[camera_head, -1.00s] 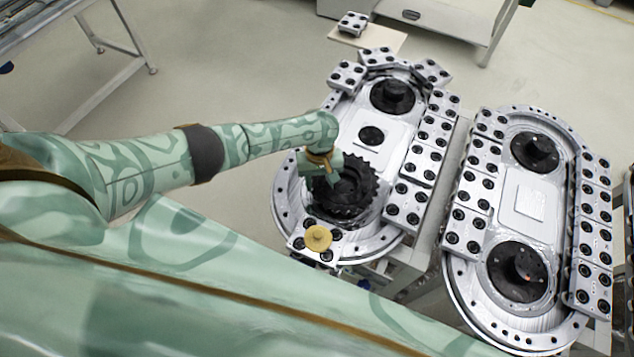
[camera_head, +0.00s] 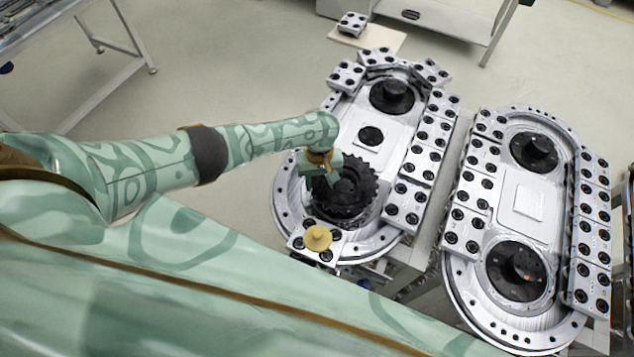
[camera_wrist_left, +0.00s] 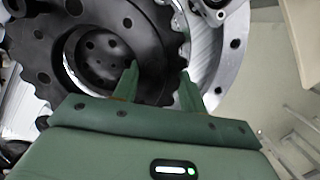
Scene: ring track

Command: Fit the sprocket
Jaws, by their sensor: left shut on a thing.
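The sprocket (camera_head: 352,204) is a black toothed ring at the near end of the left track plate (camera_head: 285,205), around a black round hub (camera_head: 344,188). I cannot tell whether it is fully seated. My left gripper (camera_head: 328,186) is shut on the sprocket's rim at its left side. In the left wrist view the two green fingers (camera_wrist_left: 158,88) straddle the rim of the sprocket (camera_wrist_left: 150,35), with the dark hub (camera_wrist_left: 100,55) inside the ring. The gripper hides part of the rim. My right gripper is not in view.
Silver track links (camera_head: 404,203) line the left plate. A brass knob (camera_head: 317,238) sits on links at its near end. A second track plate (camera_head: 460,290) with two black hubs stands to the right. A loose link (camera_head: 352,23) lies on a board at the back.

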